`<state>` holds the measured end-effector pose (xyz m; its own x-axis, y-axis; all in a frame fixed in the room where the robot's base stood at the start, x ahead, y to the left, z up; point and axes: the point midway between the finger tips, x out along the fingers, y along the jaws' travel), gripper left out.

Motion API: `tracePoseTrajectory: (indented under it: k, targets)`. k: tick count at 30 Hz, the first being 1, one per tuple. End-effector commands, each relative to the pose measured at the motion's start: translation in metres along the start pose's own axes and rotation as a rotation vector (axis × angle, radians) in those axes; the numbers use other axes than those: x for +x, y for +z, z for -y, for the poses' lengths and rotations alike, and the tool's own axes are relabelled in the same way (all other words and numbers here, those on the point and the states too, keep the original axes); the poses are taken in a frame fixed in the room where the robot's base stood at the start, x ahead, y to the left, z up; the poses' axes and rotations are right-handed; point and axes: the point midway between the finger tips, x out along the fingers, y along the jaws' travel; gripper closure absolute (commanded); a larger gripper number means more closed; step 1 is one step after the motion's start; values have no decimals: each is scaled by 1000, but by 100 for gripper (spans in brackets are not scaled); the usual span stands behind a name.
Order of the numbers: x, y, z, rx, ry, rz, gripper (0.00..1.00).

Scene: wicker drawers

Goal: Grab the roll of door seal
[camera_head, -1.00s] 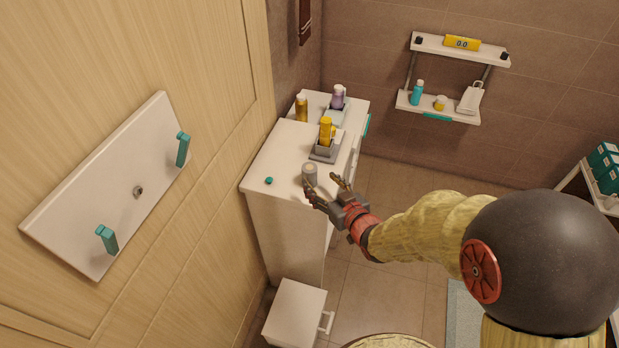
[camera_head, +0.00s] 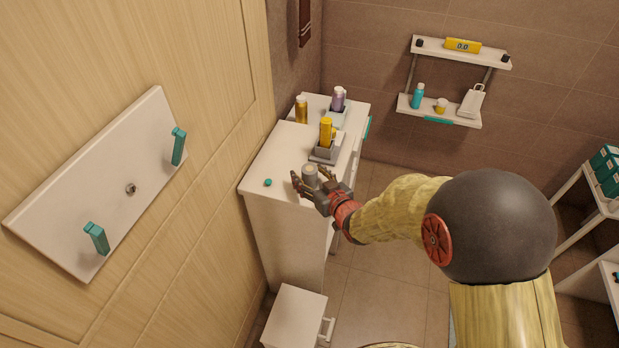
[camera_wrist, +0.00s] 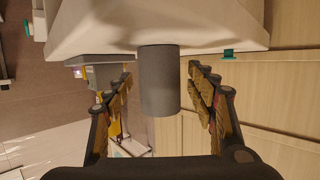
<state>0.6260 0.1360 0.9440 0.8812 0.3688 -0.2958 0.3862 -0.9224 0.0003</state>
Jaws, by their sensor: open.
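The roll of door seal (camera_head: 310,174) is a small grey cylinder standing upright on the white cabinet top (camera_head: 282,150), near its front edge. My gripper (camera_head: 312,178) is open around the roll, with one finger to its left and one to its right. In the wrist view the grey roll (camera_wrist: 159,80) lies between the two spread fingers of my gripper (camera_wrist: 160,95). Gaps show on both sides, so the fingers appear apart from it.
A small teal object (camera_head: 268,182) lies left of the roll. A grey holder (camera_head: 326,154) with yellow bottles (camera_head: 326,132) stands behind it. A gold bottle (camera_head: 301,109) and a purple bottle (camera_head: 338,99) are farther back.

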Motion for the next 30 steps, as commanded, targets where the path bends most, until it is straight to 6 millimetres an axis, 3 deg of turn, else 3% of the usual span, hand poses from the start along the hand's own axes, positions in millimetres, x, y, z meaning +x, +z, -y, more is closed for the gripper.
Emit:
tracePoseTrajectory:
  k: [26, 30]
  targets:
    - [0, 0, 0, 0, 0, 0, 92]
    - [0, 0, 0, 0, 0, 0, 92]
